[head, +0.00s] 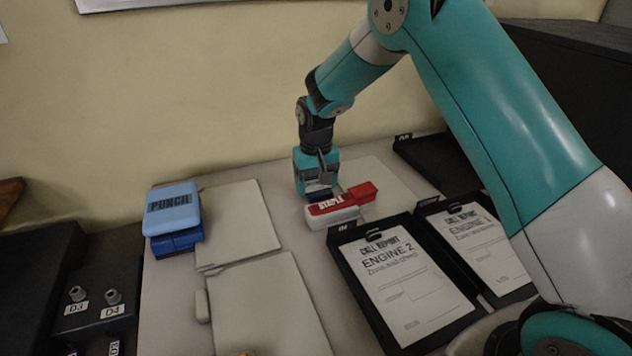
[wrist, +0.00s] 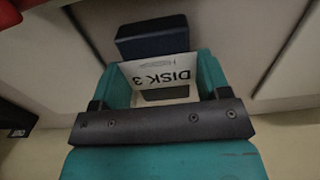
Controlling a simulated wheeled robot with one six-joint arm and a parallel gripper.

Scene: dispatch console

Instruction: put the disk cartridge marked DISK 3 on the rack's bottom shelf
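The disk cartridge marked DISK 3 (wrist: 158,75) is in the wrist view, dark blue with a white label that reads upside down there. My gripper (wrist: 165,82) has one teal finger on each side of it, both against its edges, so it looks shut on the cartridge. In the head view my gripper (head: 319,191) points down just behind the red and white stapler (head: 338,206), low over the desk. The cartridge is mostly hidden there by the gripper and stapler. I cannot tell whether it touches the desk. I see no rack.
A blue hole punch (head: 173,212) stands at the left by pale folders (head: 238,222). Clipboards marked CALL REPORT, one ENGINE 2 (head: 408,285), lie right of centre in front. A dark panel with D3 and D4 knobs (head: 96,306) is at far left. The wall stands close behind.

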